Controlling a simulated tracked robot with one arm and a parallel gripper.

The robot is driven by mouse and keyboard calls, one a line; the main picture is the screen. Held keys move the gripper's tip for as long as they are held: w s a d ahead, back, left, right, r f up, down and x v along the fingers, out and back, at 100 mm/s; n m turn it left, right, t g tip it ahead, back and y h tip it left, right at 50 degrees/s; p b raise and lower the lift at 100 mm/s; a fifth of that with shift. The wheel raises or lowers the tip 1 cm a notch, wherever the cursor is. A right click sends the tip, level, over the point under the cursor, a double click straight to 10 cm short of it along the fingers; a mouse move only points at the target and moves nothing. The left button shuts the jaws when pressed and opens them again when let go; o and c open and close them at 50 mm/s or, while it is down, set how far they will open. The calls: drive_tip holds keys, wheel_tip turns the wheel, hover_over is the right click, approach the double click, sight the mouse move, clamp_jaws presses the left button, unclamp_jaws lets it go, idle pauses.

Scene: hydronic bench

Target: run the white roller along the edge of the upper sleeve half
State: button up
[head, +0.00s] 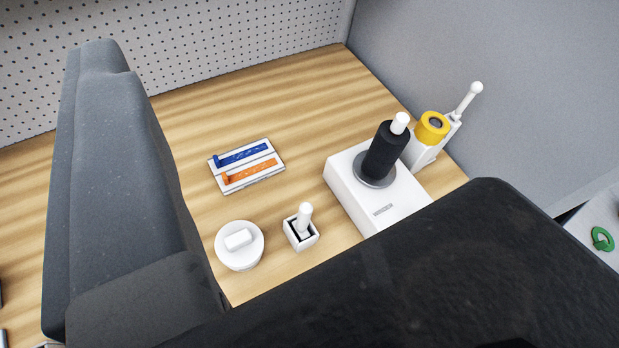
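Large grey and black shapes fill the left and bottom of the view, close to the camera. The grey one at the left (125,200) looks like part of my gripper, but its fingertips cannot be made out. What the black shape is, and whether anything is gripped, I cannot tell. A white peg-like handle (304,217) stands upright in a small square white holder (301,239) on the bench; it may be the white roller, but its lower end is hidden. A white rod with a ball end (469,100) leans at the right. No sleeve half can be clearly identified.
A white box (345,172) carries a black cylinder (385,152) with a white top. Beside it is a yellow ring (432,127) on a white stand. A round white lidded pot (239,258) and a card with blue and orange strips (217,178) lie left. The back bench is clear.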

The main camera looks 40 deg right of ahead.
drive_tip(key=w+d+f+g+p, duration=0.3)
drive_tip(key=w+d+f+p, duration=0.15)
drive_tip(key=w+p, duration=0.35)
drive_tip(key=g+p, duration=1.2)
drive_tip(key=p, duration=0.7)
hover_over(307, 206)
drive_tip(key=f, duration=2.7)
drive_tip(key=shift+w+a, duration=0.2)
drive_tip(key=shift+w, duration=0.1)
drive_tip(key=shift+s+d+f, duration=0.2)
drive_tip(key=shift+s+f, duration=0.1)
drive_tip(key=shift+f, duration=0.3)
wheel_tip(307, 206, down, 7)
drive_tip(key=shift+f, duration=0.3)
drive_tip(key=shift+c, duration=0.9)
clamp_jaws()
drive_tip(key=shift+r, duration=0.2)
